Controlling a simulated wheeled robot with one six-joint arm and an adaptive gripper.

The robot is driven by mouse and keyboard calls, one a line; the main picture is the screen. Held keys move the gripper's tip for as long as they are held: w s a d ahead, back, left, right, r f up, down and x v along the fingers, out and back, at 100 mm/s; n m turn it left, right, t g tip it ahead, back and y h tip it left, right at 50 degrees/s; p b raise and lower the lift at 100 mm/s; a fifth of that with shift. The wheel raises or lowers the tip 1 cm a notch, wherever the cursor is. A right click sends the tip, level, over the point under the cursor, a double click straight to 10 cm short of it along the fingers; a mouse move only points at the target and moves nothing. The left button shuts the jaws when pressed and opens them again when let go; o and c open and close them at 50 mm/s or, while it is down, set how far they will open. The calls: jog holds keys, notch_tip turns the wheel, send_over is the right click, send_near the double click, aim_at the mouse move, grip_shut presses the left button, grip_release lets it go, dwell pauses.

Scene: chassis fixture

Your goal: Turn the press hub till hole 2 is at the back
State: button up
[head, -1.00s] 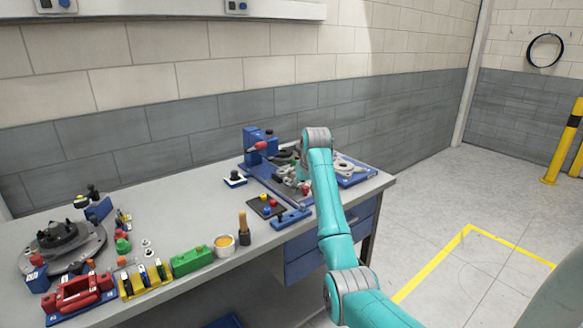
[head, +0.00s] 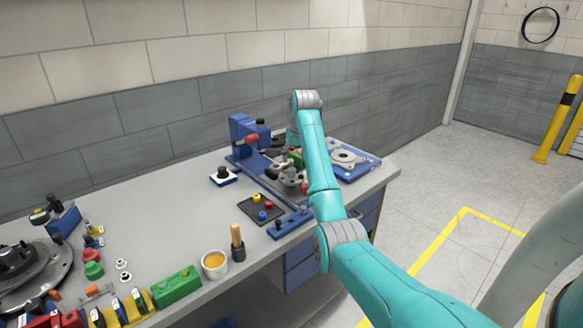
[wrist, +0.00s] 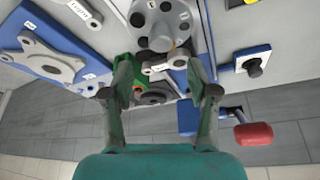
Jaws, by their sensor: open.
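The press hub (wrist: 160,22), a grey disc with several dark round holes, is at the top of the wrist view, on the blue press fixture. In the head view the grey hub (head: 291,177) is partly hidden by my arm. I cannot read which hole is hole 2. My gripper (wrist: 162,90) is open, its two dark fingers spread apart. In the wrist view the hub lies beyond the fingertips, and nothing is clearly held between them. A grey lug and a green part show between and behind the fingers. In the head view the fingers are mostly hidden.
The blue press post with a red-knobbed handle (wrist: 253,133) stands close to my gripper. A blue plate with a grey flange (head: 346,157) lies to the right. A dark tray with coloured knobs (head: 262,207) and a brush (head: 237,245) are nearer the front edge.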

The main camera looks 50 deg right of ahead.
aim_at(292, 169)
jog(key=x, duration=0.7)
grip_shut()
